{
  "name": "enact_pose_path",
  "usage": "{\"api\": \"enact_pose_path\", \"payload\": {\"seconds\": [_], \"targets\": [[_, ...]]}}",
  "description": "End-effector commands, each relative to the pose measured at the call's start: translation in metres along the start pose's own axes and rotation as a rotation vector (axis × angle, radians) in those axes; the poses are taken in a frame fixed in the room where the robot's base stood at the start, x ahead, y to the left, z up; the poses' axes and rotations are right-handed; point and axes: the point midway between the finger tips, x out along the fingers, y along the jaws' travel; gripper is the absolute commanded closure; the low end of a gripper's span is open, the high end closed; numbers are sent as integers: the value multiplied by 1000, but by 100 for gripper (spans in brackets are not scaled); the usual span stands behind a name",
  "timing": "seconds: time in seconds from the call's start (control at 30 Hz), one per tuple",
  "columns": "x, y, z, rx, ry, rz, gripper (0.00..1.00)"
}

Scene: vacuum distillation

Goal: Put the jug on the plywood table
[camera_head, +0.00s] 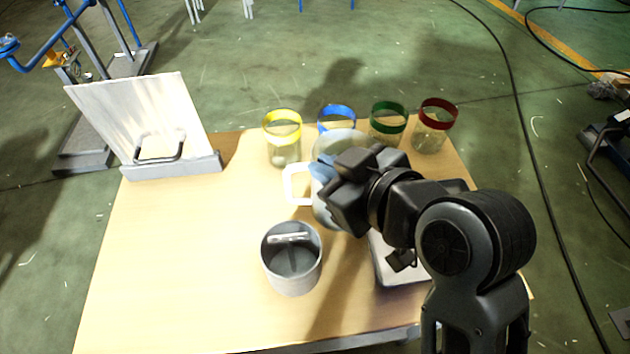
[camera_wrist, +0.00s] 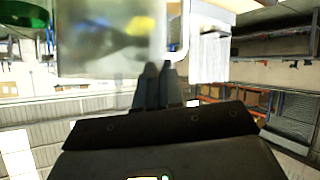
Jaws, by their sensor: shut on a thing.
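The jug (camera_head: 322,212) is a translucent vessel with a white handle (camera_head: 297,186), over the middle of the plywood table (camera_head: 190,260). My gripper (camera_head: 340,195) reaches it from the right and hides part of its body. In the wrist view my gripper's fingers (camera_wrist: 152,78) are close together at the jug (camera_wrist: 105,45), near its handle (camera_wrist: 181,35). The gripper is shut on the jug. The jug looks about upright in the head view. I cannot tell whether its base touches the table top.
Glass jars with yellow (camera_head: 283,140), blue (camera_head: 336,113), green (camera_head: 388,118) and red (camera_head: 435,125) rims line the far edge. A grey pot (camera_head: 292,260) stands in front of the jug. A white panel (camera_head: 140,120) stands at the far left corner. The left tabletop is clear.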

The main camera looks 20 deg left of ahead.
Motion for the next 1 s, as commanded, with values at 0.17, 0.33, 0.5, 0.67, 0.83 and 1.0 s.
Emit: {"api": "enact_pose_path", "payload": {"seconds": [0.17, 0.33, 0.5, 0.67, 0.83, 1.0], "targets": [[18, -7, -1, -1, 2, 1, 100], [27, -10, 12, 3, -2, 0, 100], [38, -14, 30, 2, -1, 0, 100], [40, -14, 34, -1, 3, 2, 100], [40, -14, 34, 0, 2, 2, 100], [41, -14, 36, 1, 1, 2, 87]]}}
